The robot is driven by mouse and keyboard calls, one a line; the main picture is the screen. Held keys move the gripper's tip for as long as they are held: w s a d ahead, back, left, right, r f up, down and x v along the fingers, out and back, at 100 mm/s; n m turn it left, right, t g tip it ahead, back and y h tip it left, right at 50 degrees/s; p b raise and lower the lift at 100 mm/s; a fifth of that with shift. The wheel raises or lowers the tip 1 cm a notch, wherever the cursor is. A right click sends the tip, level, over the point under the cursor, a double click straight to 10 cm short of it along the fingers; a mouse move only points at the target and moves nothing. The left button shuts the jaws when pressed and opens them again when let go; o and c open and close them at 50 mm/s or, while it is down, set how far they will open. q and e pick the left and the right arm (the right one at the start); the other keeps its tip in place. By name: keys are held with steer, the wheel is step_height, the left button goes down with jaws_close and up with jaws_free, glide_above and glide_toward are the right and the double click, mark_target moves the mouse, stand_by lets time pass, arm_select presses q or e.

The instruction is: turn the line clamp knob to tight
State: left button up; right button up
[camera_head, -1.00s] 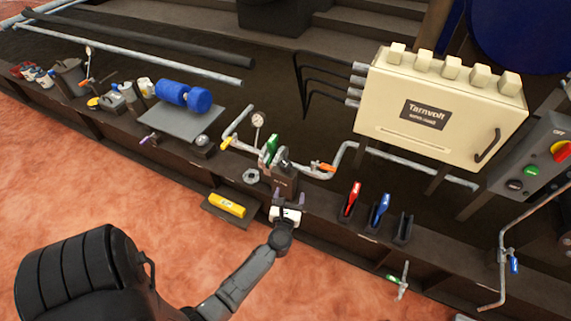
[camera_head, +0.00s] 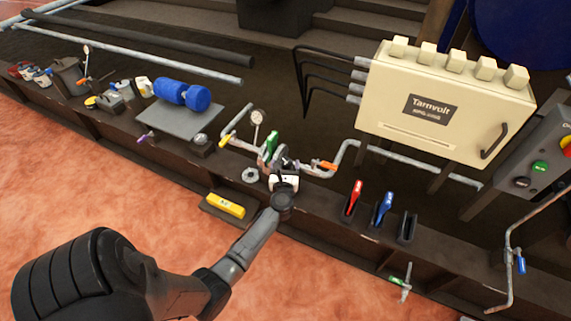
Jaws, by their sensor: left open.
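My left gripper (camera_head: 284,168) reaches in from below and is at the dark block on the pipe line. Its white wrist body covers most of that block. A dark grey rounded part (camera_head: 281,154), which looks like the line clamp knob, shows just past my fingers. The fingers are small and dark here, and I cannot tell whether they touch the knob. A green handle (camera_head: 271,145) stands just left of it on the grey pipe (camera_head: 341,157). Which way the knob is turned cannot be seen. My right gripper is not in view.
A gauge (camera_head: 257,117) and an orange valve handle (camera_head: 328,165) flank the clamp. A grey ring (camera_head: 250,175) lies to its left. Red (camera_head: 353,197) and blue (camera_head: 383,208) handles stand to the right. The cream Tarnvolt box (camera_head: 445,105) stands behind.

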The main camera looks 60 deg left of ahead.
arm_select(q)
steer(key=shift+x, duration=1)
steer(key=c, duration=0.9)
steer(key=shift+m+t+h, duration=0.4)
steer(key=shift+t, duration=0.1)
steer(key=shift+s+m+t+h, duration=0.1)
steer(key=shift+m+t+h, duration=0.2)
steer(key=shift+t, duration=0.1)
steer(key=shift+m+t+h, duration=0.6)
steer(key=shift+t+h, duration=0.1)
steer(key=shift+m+t+h+b, duration=0.45)
steer(key=shift+m+t+h, duration=1.05)
steer(key=shift+h, duration=0.5)
steer(key=shift+m+h, duration=0.3)
